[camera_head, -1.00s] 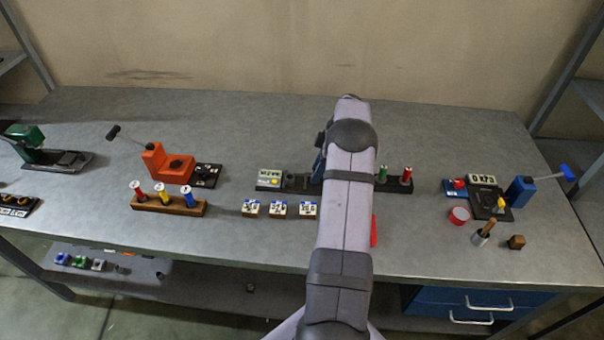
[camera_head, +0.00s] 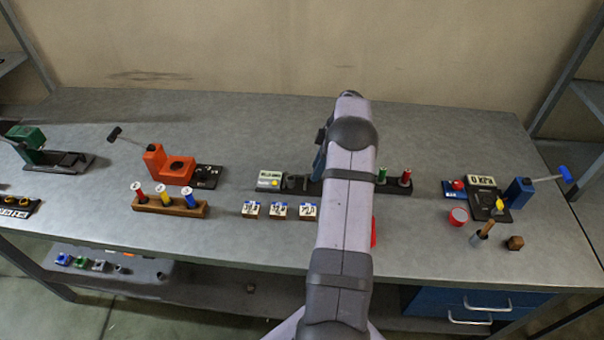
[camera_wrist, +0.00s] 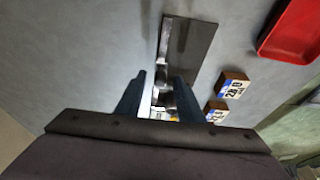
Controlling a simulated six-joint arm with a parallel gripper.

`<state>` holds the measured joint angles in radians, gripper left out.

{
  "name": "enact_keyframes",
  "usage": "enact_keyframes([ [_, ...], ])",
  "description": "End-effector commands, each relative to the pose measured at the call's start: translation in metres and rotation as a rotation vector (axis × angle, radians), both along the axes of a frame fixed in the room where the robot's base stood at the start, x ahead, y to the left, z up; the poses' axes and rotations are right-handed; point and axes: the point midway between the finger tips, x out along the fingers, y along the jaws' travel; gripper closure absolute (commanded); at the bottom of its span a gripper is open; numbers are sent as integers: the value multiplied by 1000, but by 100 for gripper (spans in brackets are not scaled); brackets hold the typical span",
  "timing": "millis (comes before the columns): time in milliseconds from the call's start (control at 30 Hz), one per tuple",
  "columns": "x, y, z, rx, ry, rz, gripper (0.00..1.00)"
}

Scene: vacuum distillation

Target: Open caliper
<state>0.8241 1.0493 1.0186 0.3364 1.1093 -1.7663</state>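The wrist view shows a slim, silvery metal piece (camera_wrist: 163,92), which looks like the caliper. It lies along the edge of a dark plate (camera_wrist: 197,48). My gripper (camera_wrist: 159,78) points down over it, with its two blue-grey fingers apart, one on each side of the metal. I cannot tell whether either finger touches it. In the head view my own arm covers the middle of the long black base (camera_head: 398,187), hiding the caliper and most of the gripper there.
Number blocks (camera_head: 279,210) stand in front of the base, and a red tray (camera_wrist: 291,30) lies nearby. To the left are an orange device (camera_head: 160,166) and a wooden rack (camera_head: 170,206). To the right are a pressure display (camera_head: 481,181) and a blue pump (camera_head: 520,191).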

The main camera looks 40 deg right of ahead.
Motion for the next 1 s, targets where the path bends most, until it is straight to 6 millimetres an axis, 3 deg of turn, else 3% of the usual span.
enact_keyframes([
  [600,0,0,47,-1,-1,0,66],
  [1000,0,0,52,0,0,0,66],
])
